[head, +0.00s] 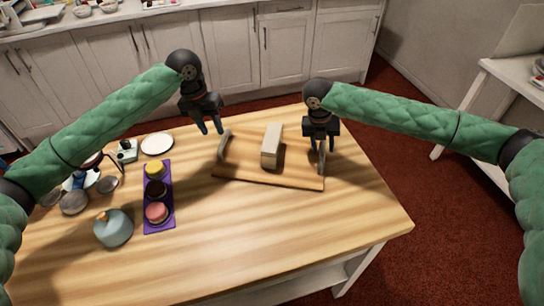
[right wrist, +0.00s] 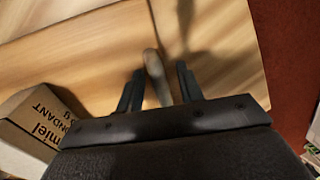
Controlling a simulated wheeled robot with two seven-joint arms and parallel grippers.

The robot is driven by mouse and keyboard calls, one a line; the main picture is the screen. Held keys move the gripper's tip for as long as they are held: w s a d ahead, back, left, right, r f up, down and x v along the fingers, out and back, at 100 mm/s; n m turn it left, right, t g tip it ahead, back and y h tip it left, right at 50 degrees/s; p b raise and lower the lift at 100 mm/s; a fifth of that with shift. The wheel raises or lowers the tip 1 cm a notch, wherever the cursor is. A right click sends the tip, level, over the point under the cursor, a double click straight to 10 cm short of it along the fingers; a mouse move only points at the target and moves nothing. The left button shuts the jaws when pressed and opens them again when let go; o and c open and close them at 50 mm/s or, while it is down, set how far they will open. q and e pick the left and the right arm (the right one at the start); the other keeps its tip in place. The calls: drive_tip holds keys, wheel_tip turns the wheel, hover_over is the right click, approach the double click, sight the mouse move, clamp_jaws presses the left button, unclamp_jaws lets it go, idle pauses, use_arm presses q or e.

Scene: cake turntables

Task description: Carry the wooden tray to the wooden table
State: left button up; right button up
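The wooden tray (head: 245,171) lies flat on a light wooden table (head: 290,220) in the head view. It has a raised handle at each end, and a pale box (head: 272,146) stands on it. My left gripper (head: 211,129) is open and empty, above and beyond the tray's left handle (head: 224,146), apart from it. My right gripper (head: 321,165) is down at the right handle. In the right wrist view the right gripper (right wrist: 160,72) has its fingers apart, one on each side of the handle (right wrist: 156,78), with gaps visible. The box (right wrist: 38,120) shows printed lettering there.
White cabinets (head: 240,45) stand behind. A white table (head: 500,100) is at right. The table's front right is clear.

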drive_tip(key=shift+r, duration=0.15)
use_arm(q)
drive_tip(key=r, duration=0.2)
drive_tip(key=shift+a+r, duration=0.25)
drive_tip(key=shift+r, duration=0.1)
use_arm(e)
wheel_tip(320, 180, up, 12)
drive_tip(key=a, duration=0.2)
drive_tip(key=shift+w+a+f, duration=0.15)
drive_tip(key=shift+w+f, duration=0.1)
drive_tip(key=shift+w, duration=0.05)
